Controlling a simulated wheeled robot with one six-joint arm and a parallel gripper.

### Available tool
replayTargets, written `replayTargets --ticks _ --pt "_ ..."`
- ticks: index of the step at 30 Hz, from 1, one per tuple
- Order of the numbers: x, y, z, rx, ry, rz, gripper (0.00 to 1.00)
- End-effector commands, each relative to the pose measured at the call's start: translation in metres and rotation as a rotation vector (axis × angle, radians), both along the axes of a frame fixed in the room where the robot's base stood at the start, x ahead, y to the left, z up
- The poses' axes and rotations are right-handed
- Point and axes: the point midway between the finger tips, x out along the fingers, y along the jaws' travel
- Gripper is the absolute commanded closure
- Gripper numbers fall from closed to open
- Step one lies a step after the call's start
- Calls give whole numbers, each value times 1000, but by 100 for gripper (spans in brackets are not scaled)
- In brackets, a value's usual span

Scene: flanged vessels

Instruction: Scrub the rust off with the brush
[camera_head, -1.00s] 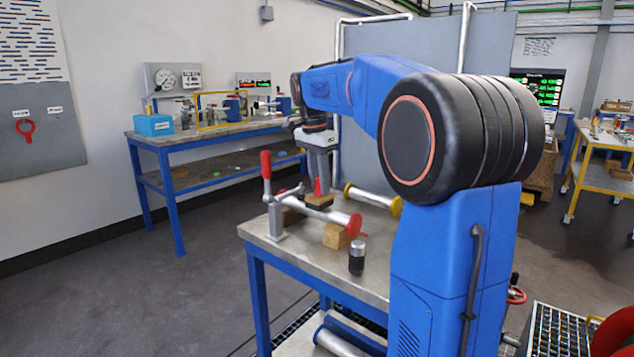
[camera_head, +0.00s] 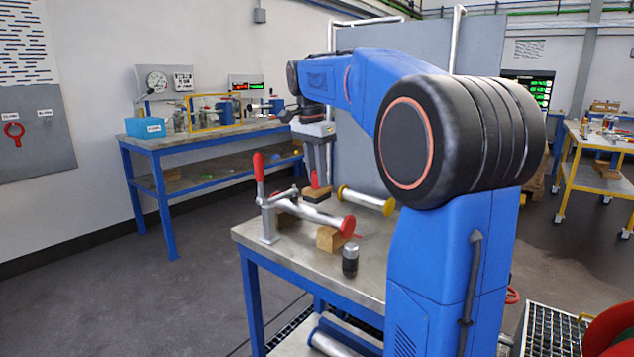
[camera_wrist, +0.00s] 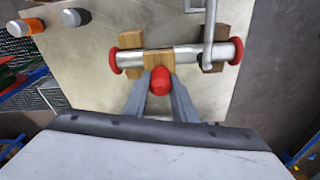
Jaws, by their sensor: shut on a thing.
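A silver pipe (camera_wrist: 190,57) with red end flanges (camera_wrist: 116,60) lies across wooden blocks on the metal table (camera_head: 262,233). Its near red flange (camera_head: 348,227) shows in the head view. My gripper (camera_head: 317,178) points down over the pipe. It is shut on the red knob (camera_wrist: 161,81) of a brush with a wooden block body (camera_wrist: 157,60). The brush (camera_head: 316,194) is over the pipe's middle, seemingly slightly above it; contact is hard to tell. The bristle tips are hidden in the wrist view. I cannot make out rust on the pipe.
A toggle clamp (camera_head: 268,213) with a red handle stands at the pipe's left. A dark cylinder with a grey top (camera_head: 350,262) stands near the table's front. A pipe with yellow flanges (camera_head: 366,199) lies behind. A grey panel (camera_head: 420,90) rises beyond the table.

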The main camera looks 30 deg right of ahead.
Motion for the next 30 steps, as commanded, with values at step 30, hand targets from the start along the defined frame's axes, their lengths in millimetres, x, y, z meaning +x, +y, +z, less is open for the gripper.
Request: replayTargets --ticks 30 --pt "0 0 51 0 0 0 94"
